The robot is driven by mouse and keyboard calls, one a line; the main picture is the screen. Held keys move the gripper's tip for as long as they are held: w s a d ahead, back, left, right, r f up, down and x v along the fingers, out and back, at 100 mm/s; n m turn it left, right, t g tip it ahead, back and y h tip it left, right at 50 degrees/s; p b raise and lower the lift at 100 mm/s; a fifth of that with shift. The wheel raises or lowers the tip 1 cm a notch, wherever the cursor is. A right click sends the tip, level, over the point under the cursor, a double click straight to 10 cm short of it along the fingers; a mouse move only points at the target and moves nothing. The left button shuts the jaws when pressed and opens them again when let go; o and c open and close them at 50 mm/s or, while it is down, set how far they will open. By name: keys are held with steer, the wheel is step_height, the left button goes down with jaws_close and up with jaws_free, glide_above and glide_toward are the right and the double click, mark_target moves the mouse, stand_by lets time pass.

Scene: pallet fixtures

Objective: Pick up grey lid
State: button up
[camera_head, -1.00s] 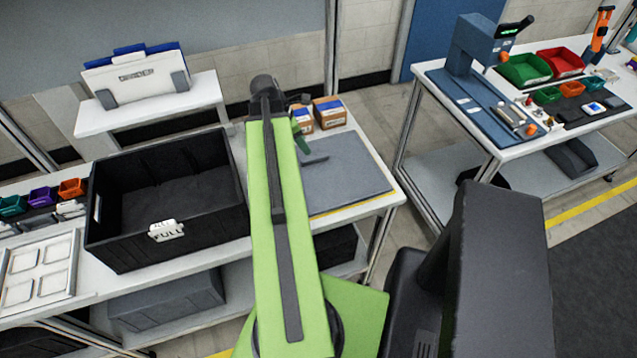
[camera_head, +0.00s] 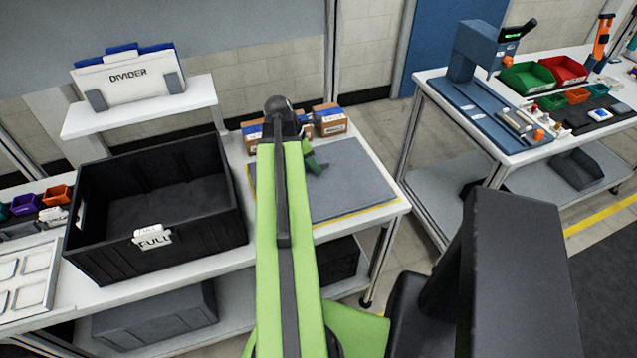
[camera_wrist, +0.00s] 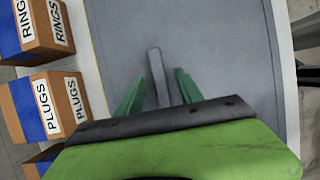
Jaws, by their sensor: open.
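The grey lid appears to be the flat grey panel (camera_head: 355,190) on the white table, right of the black crate; it also fills the middle of the wrist view (camera_wrist: 225,50). A narrow grey bar (camera_wrist: 157,70), like a handle, stands out on it. My gripper (camera_wrist: 160,86) is open, its green fingers on either side of the bar, apart from it. In the head view my gripper (camera_head: 314,163) is over the panel's far left part, and my arm hides the panel's left side. I cannot tell how far down the fingers reach.
A black crate (camera_head: 200,255) marked FULL stands at left. Cardboard boxes marked RINGS (camera_wrist: 48,25) and PLUGS (camera_wrist: 45,105) stand close to the panel's far edge. A white shelf (camera_head: 140,115) holds a divider. A second table (camera_head: 520,155) stands at right across a gap.

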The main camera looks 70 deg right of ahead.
steer(key=shift+f+b, duration=0.3)
steer(key=shift+c, duration=0.3)
jaws_close()
stand_by(1.2)
